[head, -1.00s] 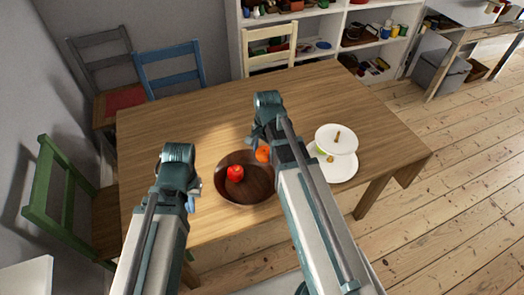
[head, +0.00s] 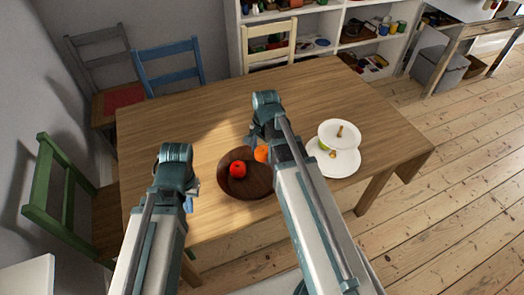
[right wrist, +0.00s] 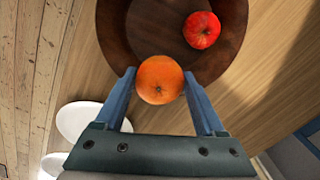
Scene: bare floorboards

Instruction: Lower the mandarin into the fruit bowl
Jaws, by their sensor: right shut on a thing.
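The mandarin (head: 261,154) is orange and round, held between the fingers of my right gripper (right wrist: 159,76). The mandarin (right wrist: 160,82) fills the gap between the blue fingers in the right wrist view. The fruit bowl (head: 258,190) is dark brown wood and stands near the table's front edge. In the right wrist view the mandarin overlaps the bowl's rim (right wrist: 117,45); its height above the bowl is hard to tell. A red apple (head: 237,169) lies inside the bowl. My left gripper (head: 194,189) is left of the bowl, mostly hidden by its arm.
White plates (head: 335,162), seemingly stacked on a stand with food scraps, are right of my right arm. The wooden table (head: 190,115) is clear behind the bowl. Green (head: 45,185), blue (head: 170,72) and cream chairs surround it. A shelf stands behind.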

